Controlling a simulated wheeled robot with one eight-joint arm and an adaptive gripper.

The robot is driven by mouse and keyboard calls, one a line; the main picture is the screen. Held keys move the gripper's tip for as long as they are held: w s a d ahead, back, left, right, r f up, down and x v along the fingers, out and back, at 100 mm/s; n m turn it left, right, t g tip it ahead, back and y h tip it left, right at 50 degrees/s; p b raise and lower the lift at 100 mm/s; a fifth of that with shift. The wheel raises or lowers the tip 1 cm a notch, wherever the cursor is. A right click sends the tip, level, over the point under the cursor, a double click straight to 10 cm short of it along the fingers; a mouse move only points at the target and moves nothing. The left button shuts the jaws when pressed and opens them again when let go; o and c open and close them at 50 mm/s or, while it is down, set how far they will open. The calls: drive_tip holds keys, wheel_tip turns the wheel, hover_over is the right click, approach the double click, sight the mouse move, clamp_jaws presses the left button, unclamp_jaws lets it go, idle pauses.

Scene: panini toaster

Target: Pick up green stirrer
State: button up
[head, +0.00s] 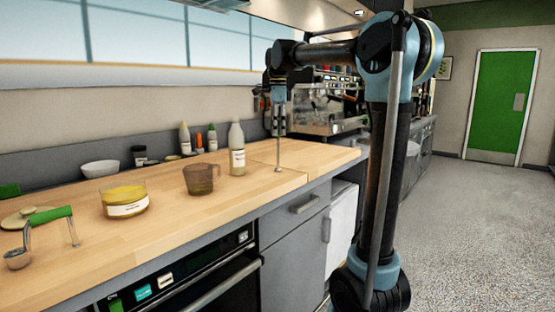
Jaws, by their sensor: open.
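A utensil with a green handle (50,215) is at the left front of the wooden counter (160,235). It has a metal bowl end at its left and a thin metal piece going down at its right. It is the clearest match for the green stirrer; I cannot tell its exact kind. Another green piece (9,190) is cut off by the left edge. My gripper (279,108) is open, above the right part of the counter and far from the green handle. A thin grey upright rod (279,145) shows just below it; I cannot tell whether they touch.
A yellow-filled jar (125,200), a brown cup (200,180) and a pale bottle (237,150) stand along the counter between my gripper and the green handle. A white bowl (101,168) and small bottles are behind. A coffee machine (325,105) stands at the right.

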clamp_jaws()
drive_tip(key=shift+r, duration=0.1)
wheel_tip(320, 180, up, 10)
idle(0.7)
drive_tip(key=c, duration=0.9)
unclamp_jaws()
drive_tip(key=shift+c, duration=0.2)
clamp_jaws()
